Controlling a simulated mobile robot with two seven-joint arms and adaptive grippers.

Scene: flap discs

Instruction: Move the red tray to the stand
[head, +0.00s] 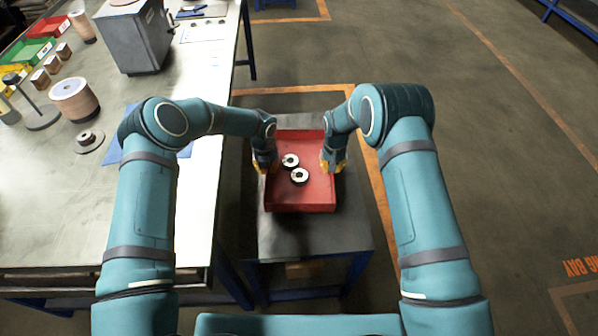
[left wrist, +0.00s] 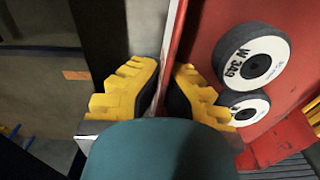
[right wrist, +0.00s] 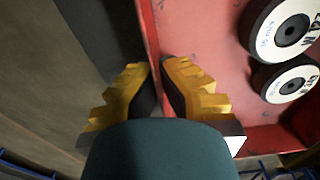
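The red tray (head: 315,198) is in the middle of the head view, over a grey-topped low table with blue legs (head: 315,236), which may be the stand. I cannot tell whether it touches the top. Two white-and-black discs (head: 290,160) (head: 300,176) lie in it. My left gripper (head: 264,166) is shut on the tray's left wall; the left wrist view shows the wall between its yellow fingers (left wrist: 166,75). My right gripper (head: 332,167) is shut on the right wall, which also shows between its fingers in the right wrist view (right wrist: 155,72).
A long workbench (head: 60,215) stands close on the left. It carries a grey machine (head: 134,38), a wooden spool (head: 74,100), and green (head: 28,50) and red (head: 48,27) bins. The floor on the right is open, with orange lines.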

